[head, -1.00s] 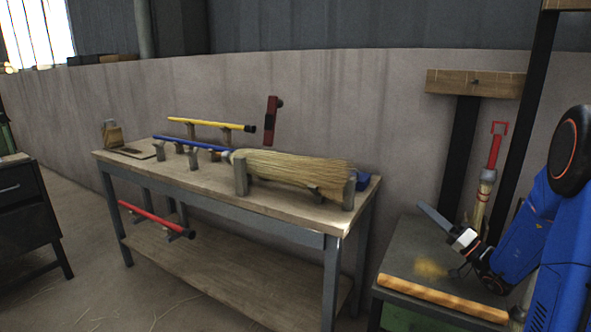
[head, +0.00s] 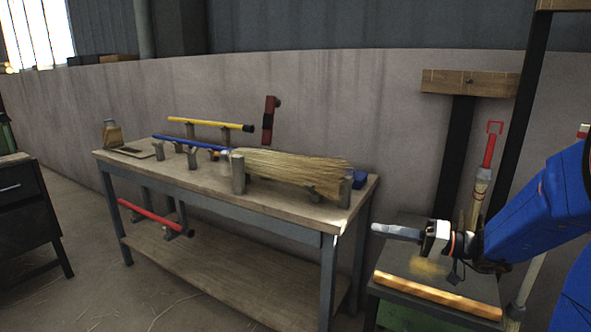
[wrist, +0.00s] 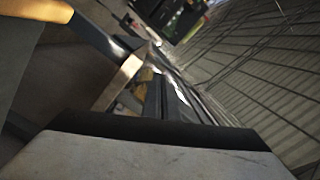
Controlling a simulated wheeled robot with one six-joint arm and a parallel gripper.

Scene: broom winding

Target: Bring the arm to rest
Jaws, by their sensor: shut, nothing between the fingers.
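My gripper (head: 392,231) is shut and empty. In the head view it points left, held above the small dark-topped stand at the right, with my blue arm reaching in from the right edge. In the wrist view my gripper's pale body (wrist: 150,158) fills the bottom of the picture. The broom, with its straw head (head: 290,168) and blue handle (head: 185,143), lies on upright grey supports on the workbench (head: 215,185). My gripper is apart from it, to the right of the bench.
The small stand (head: 400,262) has a wooden bar (head: 435,297) along its front edge. Behind it stand a dark post (head: 458,150) and a red-handled broom (head: 488,155). A yellow handle (head: 210,123) and a red handle (head: 150,215) rest at the bench. Floor at the left is open.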

